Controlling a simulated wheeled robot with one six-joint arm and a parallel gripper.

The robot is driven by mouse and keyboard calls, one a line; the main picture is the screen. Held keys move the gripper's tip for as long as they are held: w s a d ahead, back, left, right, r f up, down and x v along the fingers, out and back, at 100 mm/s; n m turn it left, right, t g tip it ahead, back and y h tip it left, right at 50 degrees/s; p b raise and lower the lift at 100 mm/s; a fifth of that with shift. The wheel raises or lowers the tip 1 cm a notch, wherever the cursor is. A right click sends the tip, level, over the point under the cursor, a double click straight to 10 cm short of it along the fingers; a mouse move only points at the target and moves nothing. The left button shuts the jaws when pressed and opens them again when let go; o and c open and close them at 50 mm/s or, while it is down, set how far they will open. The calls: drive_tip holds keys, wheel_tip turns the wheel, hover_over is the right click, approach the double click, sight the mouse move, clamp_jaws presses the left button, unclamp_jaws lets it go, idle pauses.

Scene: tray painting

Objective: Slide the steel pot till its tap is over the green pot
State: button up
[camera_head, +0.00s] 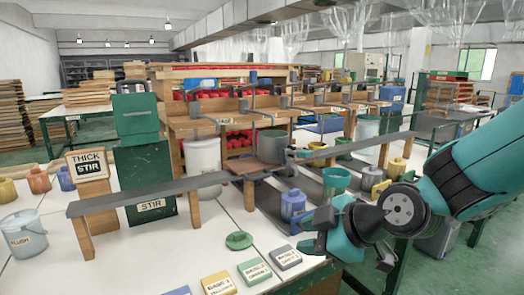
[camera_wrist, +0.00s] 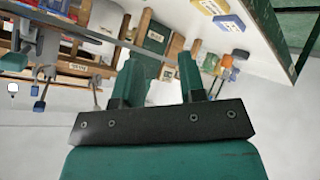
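The steel pot (camera_head: 271,147) is a grey-brown cylinder on the long raised plank, near the middle of the head view. Small grey fittings show at its right side; I cannot tell clearly which is its tap. The green pot (camera_head: 336,179) stands lower and to the right of it, open at the top, and the two are apart. My gripper (camera_head: 306,234) is in front of them, low and right of centre, not touching either. In the wrist view my gripper (camera_wrist: 160,78) has its two fingers apart with nothing between them. I cannot pick out either pot there.
The plank (camera_head: 150,190) runs left to right on wooden posts. A blue pot (camera_head: 293,205) stands near my gripper. A white bucket (camera_head: 203,160) stands behind the plank. A green lid (camera_head: 239,240) and several coloured blocks lie on the white table. A green STIR box (camera_head: 146,180) stands left.

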drive_tip(key=w+a+r+n+t+p, duration=0.25)
drive_tip(key=w+n+t+p, duration=0.4)
drive_tip(key=w, duration=0.35)
drive_tip(key=p, duration=0.4)
approach(261, 177)
drive_tip(key=shift+n+y, duration=0.3)
drive_tip(key=shift+n, duration=0.15)
drive_tip(key=x, duration=1)
drive_tip(key=shift+w+f, duration=0.3)
drive_tip(key=shift+w, duration=0.05)
clamp_jaws()
